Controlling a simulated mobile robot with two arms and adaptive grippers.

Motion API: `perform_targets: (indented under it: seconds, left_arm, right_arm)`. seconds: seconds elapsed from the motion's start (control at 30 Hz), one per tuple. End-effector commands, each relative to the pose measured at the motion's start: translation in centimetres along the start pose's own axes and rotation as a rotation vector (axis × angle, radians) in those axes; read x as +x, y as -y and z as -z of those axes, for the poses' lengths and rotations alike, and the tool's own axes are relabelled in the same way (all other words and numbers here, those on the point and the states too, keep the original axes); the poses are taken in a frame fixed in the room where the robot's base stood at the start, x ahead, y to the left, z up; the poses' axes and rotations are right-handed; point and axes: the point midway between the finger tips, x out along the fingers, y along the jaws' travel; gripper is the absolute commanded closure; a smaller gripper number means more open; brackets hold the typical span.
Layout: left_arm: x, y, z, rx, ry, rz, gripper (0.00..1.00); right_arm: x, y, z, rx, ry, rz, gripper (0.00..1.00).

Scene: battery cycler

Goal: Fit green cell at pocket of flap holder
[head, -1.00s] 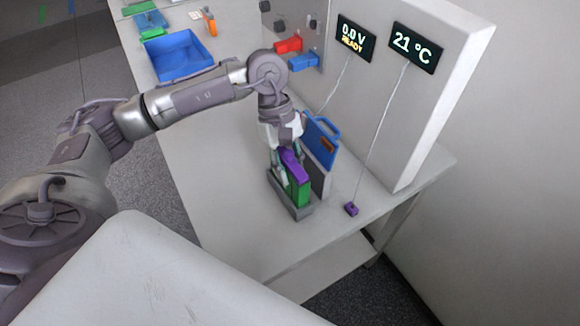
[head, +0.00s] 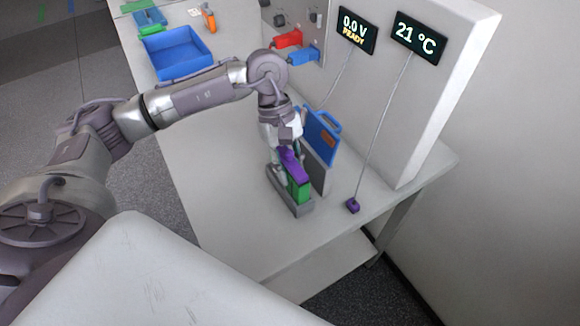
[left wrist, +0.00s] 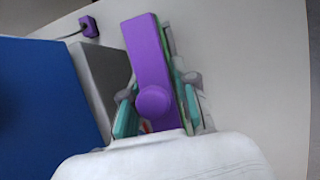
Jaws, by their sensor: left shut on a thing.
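The green cell (head: 299,190) stands upright in the grey holder (head: 294,209) near the table's right front part. A purple bar (head: 292,164) covers the cell's top; in the left wrist view the bar (left wrist: 148,52) has a round knob at its near end. A thin green edge shows along the bar's right side there. My left gripper (head: 284,164) points down at the cell from above. It is shut on the cell, with its teal fingertips (left wrist: 160,112) on either side below the purple bar. The pocket's inside is hidden. My right gripper is not in view.
A blue panel with a handle (head: 322,135) and a grey block (head: 317,174) stand close behind the holder. A cabled purple plug (head: 352,205) lies to its right. A blue bin (head: 175,54) is at the far left. The table left of the holder is clear.

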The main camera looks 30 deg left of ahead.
Motion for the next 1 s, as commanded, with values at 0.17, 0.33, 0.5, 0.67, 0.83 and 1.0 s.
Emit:
perform_targets:
  seconds: [0.17,0.33,0.5,0.67,0.83,1.0]
  left_arm:
    - [0.22,-0.06,0.10,0.001,0.000,-0.003,1.00]
    - [0.45,-0.06,0.20,0.001,0.000,-0.003,1.00]
    - [0.46,-0.06,0.20,0.001,0.000,-0.003,1.00]
    - [0.45,-0.06,0.20,0.001,0.000,-0.003,1.00]
    - [0.45,-0.06,0.20,0.001,0.000,-0.003,1.00]
    - [0.49,-0.05,0.21,0.001,0.000,-0.002,0.46]
  right_arm:
    - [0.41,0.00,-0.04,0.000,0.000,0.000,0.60]
    - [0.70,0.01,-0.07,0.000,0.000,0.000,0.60]
    - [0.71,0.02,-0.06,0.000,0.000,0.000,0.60]
    - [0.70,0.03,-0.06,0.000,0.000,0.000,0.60]
    - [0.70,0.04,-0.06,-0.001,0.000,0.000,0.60]
    - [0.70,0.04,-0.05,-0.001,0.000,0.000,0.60]
